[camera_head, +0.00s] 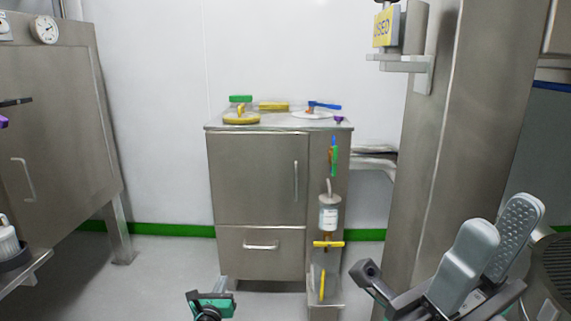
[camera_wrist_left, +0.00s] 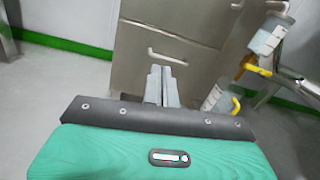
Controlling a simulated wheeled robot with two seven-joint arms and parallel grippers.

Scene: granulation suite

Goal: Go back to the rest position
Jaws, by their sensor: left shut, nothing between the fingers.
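My left gripper (camera_head: 222,284) is low in the head view, in front of the steel cabinet (camera_head: 257,180). In the left wrist view its two fingers (camera_wrist_left: 161,84) are together, with nothing between them. They point toward the cabinet's lower drawer (camera_wrist_left: 160,60), apart from it as far as I can tell. My right gripper (camera_head: 494,240) is at the lower right of the head view. Its two grey fingers stand apart, one showing a dimpled pad. I see nothing between them.
On the cabinet top (camera_head: 275,122) lie a green item (camera_head: 240,98), yellow items and a white plate (camera_head: 312,114). A labelled bottle (camera_head: 328,214) hangs on its right side. A steel column (camera_head: 437,150) stands at right, a steel unit (camera_head: 60,120) at left. The floor between is clear.

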